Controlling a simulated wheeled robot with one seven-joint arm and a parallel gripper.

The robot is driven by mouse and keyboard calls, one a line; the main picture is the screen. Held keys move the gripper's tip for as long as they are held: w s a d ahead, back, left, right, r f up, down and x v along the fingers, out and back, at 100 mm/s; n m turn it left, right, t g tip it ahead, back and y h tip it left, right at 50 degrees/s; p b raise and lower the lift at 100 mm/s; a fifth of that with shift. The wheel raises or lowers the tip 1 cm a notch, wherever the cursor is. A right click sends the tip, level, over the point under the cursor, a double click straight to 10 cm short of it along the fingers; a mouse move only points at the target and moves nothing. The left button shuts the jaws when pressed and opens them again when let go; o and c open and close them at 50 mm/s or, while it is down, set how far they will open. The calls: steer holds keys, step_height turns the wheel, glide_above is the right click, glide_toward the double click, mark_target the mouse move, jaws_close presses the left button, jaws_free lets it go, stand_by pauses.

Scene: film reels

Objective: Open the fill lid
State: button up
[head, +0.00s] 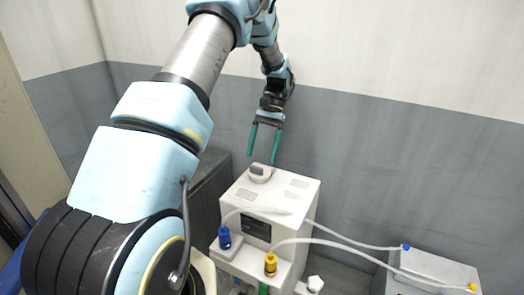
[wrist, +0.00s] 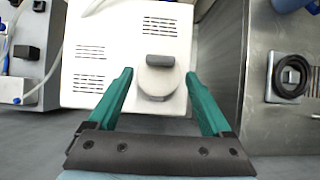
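A white box-shaped machine (head: 285,188) stands below my gripper in the head view. On its top sits a round grey lid with a raised bar handle (head: 260,172), which I take to be the fill lid. It lies flat on the machine. In the wrist view the lid (wrist: 157,82) shows between my two green fingers, near the machine's edge (wrist: 125,20). My gripper (head: 263,160) is open and points down above the lid, apart from it. In the wrist view my gripper (wrist: 160,82) has nothing between its fingertips at their own height.
A blue connector (head: 224,238) and a yellow connector (head: 271,265) with pale hoses sit on the machine's front. The hoses run right to a grey box (head: 435,272). A metal surface with a black ring (wrist: 290,76) adjoins the machine. A grey wall stands behind.

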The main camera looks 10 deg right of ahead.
step_height(320, 180, up, 10)
steer(key=b, duration=0.3)
steer(key=shift+b, duration=0.3)
steer(key=s+a+f+n+t+h, duration=0.2)
steer(key=s+a+f+n+t, duration=0.1)
steer(key=s+a, duration=0.55)
steer(key=s+a+f+n+t+h, duration=0.2)
steer(key=s+a+n+t, duration=0.15)
steer(key=s+a, duration=0.5)
steer(key=m+t+h+b, duration=0.2)
steer(key=m+b, duration=0.2)
steer(key=m, duration=0.3)
glide_toward(256, 166)
steer(key=shift+n, duration=0.25)
steer(key=x, duration=0.8)
steer(key=shift+d+f, duration=0.1)
steer(key=shift+f, duration=0.15)
